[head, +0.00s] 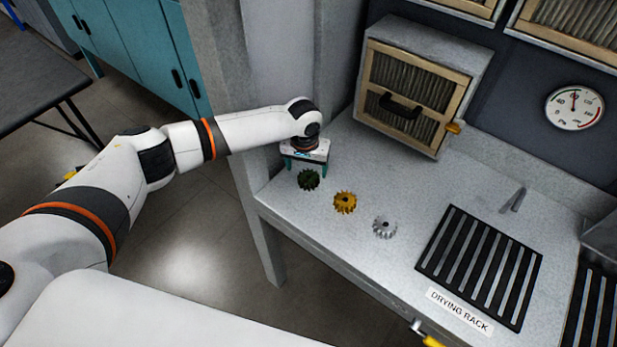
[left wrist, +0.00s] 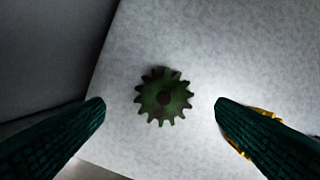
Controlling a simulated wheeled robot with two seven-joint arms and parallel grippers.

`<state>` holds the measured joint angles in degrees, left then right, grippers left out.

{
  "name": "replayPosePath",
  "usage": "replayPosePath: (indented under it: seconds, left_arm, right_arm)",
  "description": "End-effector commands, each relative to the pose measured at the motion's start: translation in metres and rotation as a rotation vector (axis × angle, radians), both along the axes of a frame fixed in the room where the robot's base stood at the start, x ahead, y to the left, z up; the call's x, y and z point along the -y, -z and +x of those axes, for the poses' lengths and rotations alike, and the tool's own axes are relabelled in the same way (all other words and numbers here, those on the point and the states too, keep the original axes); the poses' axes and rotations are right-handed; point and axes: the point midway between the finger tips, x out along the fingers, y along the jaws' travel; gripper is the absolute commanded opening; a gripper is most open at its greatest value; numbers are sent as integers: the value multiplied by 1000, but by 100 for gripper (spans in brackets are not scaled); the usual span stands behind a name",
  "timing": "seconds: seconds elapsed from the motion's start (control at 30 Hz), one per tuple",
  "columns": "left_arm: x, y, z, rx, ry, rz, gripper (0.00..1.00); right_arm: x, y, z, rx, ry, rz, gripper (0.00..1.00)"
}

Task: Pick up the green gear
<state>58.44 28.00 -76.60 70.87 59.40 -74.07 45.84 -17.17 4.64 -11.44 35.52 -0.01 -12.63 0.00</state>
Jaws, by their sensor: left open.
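The green gear (head: 308,179) lies flat on the grey worktop near its left end. In the left wrist view the green gear (left wrist: 164,97) sits between and slightly ahead of the two dark green fingertips, with a gap on both sides. My left gripper (head: 306,169) is open and empty, pointing down just above the gear; its fingers also show in the left wrist view (left wrist: 160,108).
A yellow gear (head: 345,202) and a silver gear (head: 384,228) lie to the right of the green one. A black slatted drying rack (head: 480,266) is farther right. A filter box (head: 415,88) stands behind. The worktop's front edge (head: 330,267) is close.

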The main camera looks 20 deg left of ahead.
Motion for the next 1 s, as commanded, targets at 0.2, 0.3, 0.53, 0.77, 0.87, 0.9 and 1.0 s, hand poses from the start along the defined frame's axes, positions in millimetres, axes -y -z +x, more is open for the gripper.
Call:
replayPosePath:
  seconds: [0.2,0.3,0.53,0.77,0.87,0.9,1.0]
  left_arm:
    - [4,32,3,-4,-1,2,79]
    - [3,42,4,-3,-1,2,79]
    - [3,45,5,-2,0,1,79]
    - [3,45,5,-2,0,1,48]
    - [3,45,5,-1,0,1,32]
    - [3,45,5,-1,0,1,25]
    - [3,44,5,-1,0,0,12]
  right_arm:
    - [1,-11,0,0,0,-1,36]
    - [1,-12,0,0,0,-1,36]
    - [1,-12,0,0,0,-1,36]
    - [0,-12,0,0,0,0,36]
    - [0,-12,0,0,0,0,36]
    - [0,-12,0,0,0,0,36]
    - [0,-12,0,0,0,0,36]
